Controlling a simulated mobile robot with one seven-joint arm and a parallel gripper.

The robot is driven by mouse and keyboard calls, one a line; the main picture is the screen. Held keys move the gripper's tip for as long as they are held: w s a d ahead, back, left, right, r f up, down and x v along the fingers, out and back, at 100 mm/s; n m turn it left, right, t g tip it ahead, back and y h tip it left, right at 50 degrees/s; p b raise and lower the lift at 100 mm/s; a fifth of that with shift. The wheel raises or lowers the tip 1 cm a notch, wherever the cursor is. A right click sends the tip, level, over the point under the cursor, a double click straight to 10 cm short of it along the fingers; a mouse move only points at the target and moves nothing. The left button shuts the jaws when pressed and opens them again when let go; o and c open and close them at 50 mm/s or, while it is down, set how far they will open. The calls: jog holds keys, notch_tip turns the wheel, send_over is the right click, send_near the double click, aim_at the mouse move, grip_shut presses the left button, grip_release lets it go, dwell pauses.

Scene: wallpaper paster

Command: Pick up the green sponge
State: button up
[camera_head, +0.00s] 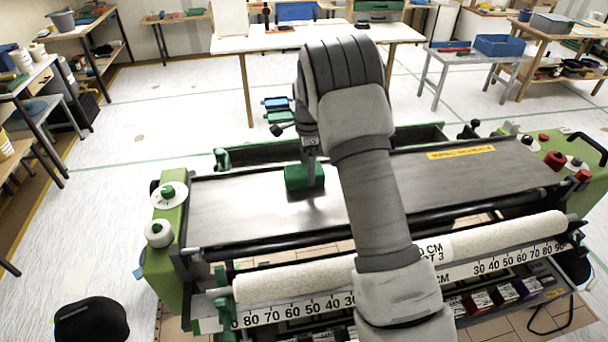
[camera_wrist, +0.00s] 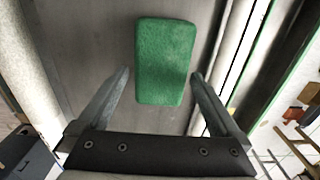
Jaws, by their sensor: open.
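The green sponge (camera_head: 304,178) lies on the grey metal bed of the wallpaper paster, left of the middle. My gripper (camera_head: 309,156) is right above it, pointing down, at the end of my arm. In the wrist view the sponge (camera_wrist: 165,48) is a green block, upright in the picture, its lower part between my gripper's fingertips (camera_wrist: 161,76). The two fingers are apart, with a gap on each side of the sponge. I cannot tell how far the fingertips are above the bed. My arm hides part of the bed.
The bed (camera_head: 230,210) is clear around the sponge. A white roller (camera_head: 300,280) and a number scale run along the machine's near side. Green end housings (camera_head: 160,260) stand at its sides. A white table (camera_head: 230,42) stands behind.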

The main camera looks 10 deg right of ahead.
jog(key=shift+f, duration=1.3)
jog(key=c, duration=1.2)
jog(key=shift+o, duration=0.2)
jog(key=shift+r, duration=0.2)
jog(key=shift+w+r, duration=0.1)
jog(key=shift+r, duration=0.2)
jog(key=r, duration=0.3)
jog(key=shift+w+a+r, duration=0.3)
jog(key=w+a+r, duration=0.6)
jog(key=w+a, duration=0.1)
jog(key=shift+w+a+r, duration=0.2)
jog(key=shift+w, duration=0.2)
